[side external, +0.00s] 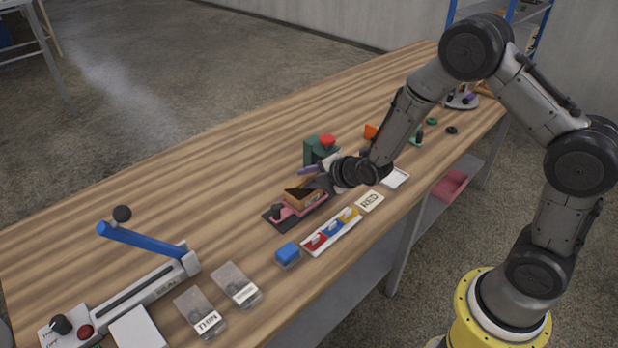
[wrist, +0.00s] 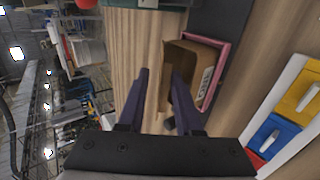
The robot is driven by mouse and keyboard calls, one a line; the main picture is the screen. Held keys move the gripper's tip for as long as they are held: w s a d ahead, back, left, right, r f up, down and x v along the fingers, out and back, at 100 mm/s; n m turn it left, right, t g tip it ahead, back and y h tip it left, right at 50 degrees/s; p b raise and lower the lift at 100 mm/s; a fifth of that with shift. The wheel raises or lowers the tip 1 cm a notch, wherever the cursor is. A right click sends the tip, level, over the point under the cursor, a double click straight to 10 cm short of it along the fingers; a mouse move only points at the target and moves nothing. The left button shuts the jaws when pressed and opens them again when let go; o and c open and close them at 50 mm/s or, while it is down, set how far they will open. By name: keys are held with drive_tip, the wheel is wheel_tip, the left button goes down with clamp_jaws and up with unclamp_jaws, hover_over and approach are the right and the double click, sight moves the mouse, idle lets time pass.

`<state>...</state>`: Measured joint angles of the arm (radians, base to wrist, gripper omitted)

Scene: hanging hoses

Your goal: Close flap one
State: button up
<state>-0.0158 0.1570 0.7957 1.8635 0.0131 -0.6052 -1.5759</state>
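An open cardboard box (side external: 308,202) stands in a pink-edged holder on the table, its dark opening facing up. In the wrist view the box (wrist: 200,55) shows a printed label on one side and its open inside. I cannot tell which flap is flap one. My gripper (side external: 316,177) is low, right at the far side of the box. In the wrist view my gripper (wrist: 160,72) has its two dark purple fingers apart, with nothing clearly held between them. One finger overlaps the box's edge in the picture; whether it touches is unclear.
A green block with a red top (side external: 327,141) stands just behind the gripper. A white tray with red, blue and yellow pieces (side external: 331,233) lies in front, beside a blue block (side external: 288,252). A blue-handled lever device (side external: 145,240) is at the left. The table's back left is clear.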

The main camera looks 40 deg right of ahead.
clamp_jaws()
drive_tip(key=shift+s+f+t, duration=0.3)
drive_tip(key=shift+f+t, duration=0.2)
drive_tip(key=shift+t, duration=0.5)
drive_tip(key=shift+f+t, duration=0.1)
drive_tip(key=shift+t, duration=0.4)
unclamp_jaws()
